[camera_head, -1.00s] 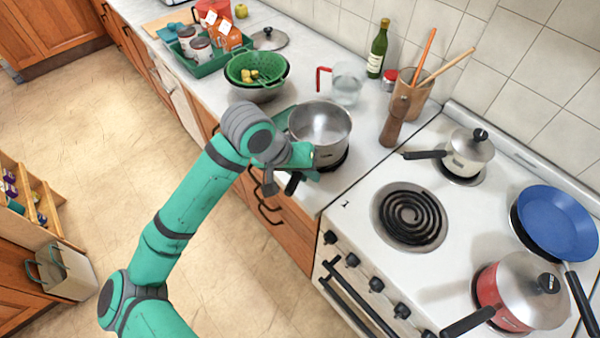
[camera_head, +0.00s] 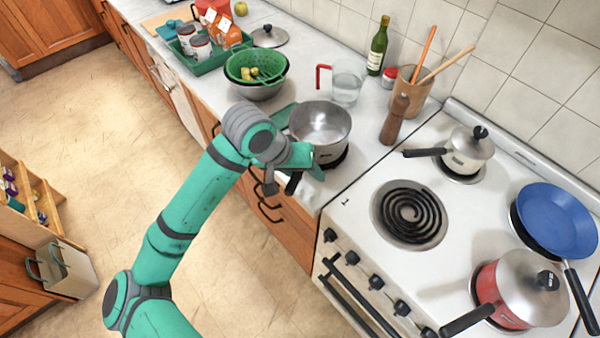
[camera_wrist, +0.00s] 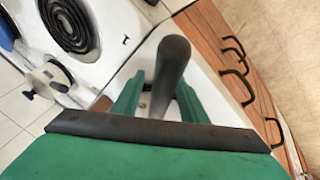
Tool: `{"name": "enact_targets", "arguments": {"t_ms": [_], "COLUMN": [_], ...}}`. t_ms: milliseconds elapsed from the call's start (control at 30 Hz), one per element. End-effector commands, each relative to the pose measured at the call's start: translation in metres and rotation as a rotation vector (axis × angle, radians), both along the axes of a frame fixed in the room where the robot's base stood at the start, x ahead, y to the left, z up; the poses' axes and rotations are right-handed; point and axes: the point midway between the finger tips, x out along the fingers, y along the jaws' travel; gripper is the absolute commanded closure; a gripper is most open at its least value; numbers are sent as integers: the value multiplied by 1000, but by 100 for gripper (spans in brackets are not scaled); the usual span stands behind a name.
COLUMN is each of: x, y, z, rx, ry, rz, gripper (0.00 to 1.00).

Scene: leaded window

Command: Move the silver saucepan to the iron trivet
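The silver saucepan (camera_head: 322,122) stands upright near the counter's front edge, beside the stove. A dark round edge, apparently the iron trivet (camera_head: 340,161), shows under its base; most of it is hidden, and I cannot tell whether the pan's full weight rests on it. The pan's black handle (camera_head: 293,183) points toward the front edge. My gripper (camera_head: 300,172) is at the handle. In the wrist view the fingers of my gripper (camera_wrist: 157,98) stand apart on either side of the handle (camera_wrist: 172,65), with a gap at the left finger. The pan's body is hidden there.
The stove has a bare coil burner (camera_head: 409,213), a lidded small pot (camera_head: 465,155), a blue pan (camera_head: 557,222) and a red pot (camera_head: 510,295). A pepper mill (camera_head: 395,120), a glass jug (camera_head: 347,85) and a green colander (camera_head: 256,68) stand near the saucepan.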

Motion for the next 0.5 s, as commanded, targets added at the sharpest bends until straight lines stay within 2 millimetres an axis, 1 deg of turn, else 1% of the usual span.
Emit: {"name": "enact_targets", "arguments": {"t_ms": [333, 433, 500], "x": [0, -2, -4], "y": [2, 5, 10], "z": [3, 11, 20], "rx": [1, 0, 0], "ry": [0, -3, -3], "rz": [0, 1, 1], "gripper": [61, 61, 61]}}
